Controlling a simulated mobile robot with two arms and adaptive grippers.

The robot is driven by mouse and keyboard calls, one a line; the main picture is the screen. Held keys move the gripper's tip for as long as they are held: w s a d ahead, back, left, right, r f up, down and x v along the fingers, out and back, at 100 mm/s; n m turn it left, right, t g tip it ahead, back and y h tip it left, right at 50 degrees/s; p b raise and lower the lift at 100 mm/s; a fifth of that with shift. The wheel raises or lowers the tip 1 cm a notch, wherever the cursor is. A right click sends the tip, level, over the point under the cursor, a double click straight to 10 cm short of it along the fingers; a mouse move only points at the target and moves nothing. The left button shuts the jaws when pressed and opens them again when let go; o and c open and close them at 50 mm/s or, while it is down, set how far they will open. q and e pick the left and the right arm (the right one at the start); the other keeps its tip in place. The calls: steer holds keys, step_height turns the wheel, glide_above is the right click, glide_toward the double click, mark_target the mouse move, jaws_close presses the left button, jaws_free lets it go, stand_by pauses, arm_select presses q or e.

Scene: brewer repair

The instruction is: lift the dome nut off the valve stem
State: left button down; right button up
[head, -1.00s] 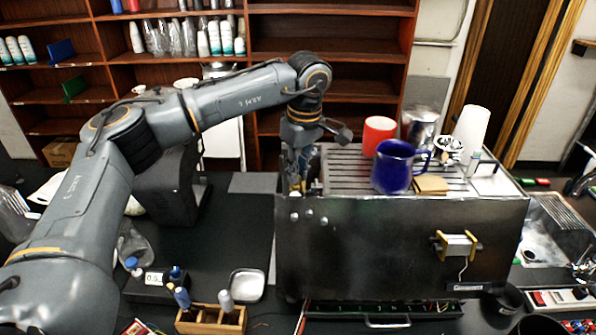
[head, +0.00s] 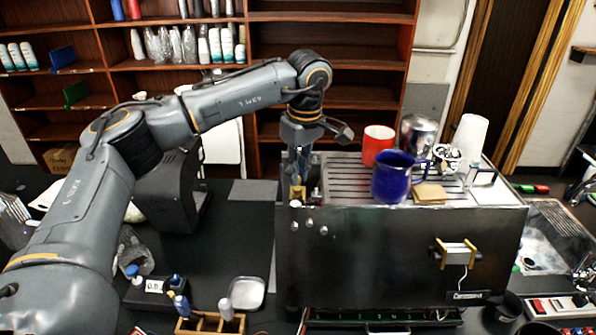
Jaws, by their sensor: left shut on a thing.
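My left gripper (head: 298,190) points straight down at the left end of the silver brewer (head: 345,255), beside its slatted top. Its fingers are shut on a small brass-coloured piece (head: 297,194), which I take to be the dome nut. The piece is tiny in this view and partly hidden by the fingers. I cannot make out the valve stem, nor whether the piece is clear of it. My right gripper is not in view.
A blue mug (head: 392,178), a red cup (head: 377,144), a steel pitcher (head: 416,134) and a tan block (head: 430,194) stand on the brewer's top. A white dish (head: 247,293) and a wooden holder (head: 210,322) lie front left. The black counter left of the brewer has free room.

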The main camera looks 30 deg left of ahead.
arm_select(q)
steer(key=shift+r, duration=1.95)
steer(key=s+a+r+b, duration=0.1)
steer(key=s+a+r, duration=0.1)
steer(key=s+a, duration=0.5)
steer(key=shift+s+a, duration=0.3)
steer(key=shift+a, duration=0.55)
steer(key=shift+f, duration=0.1)
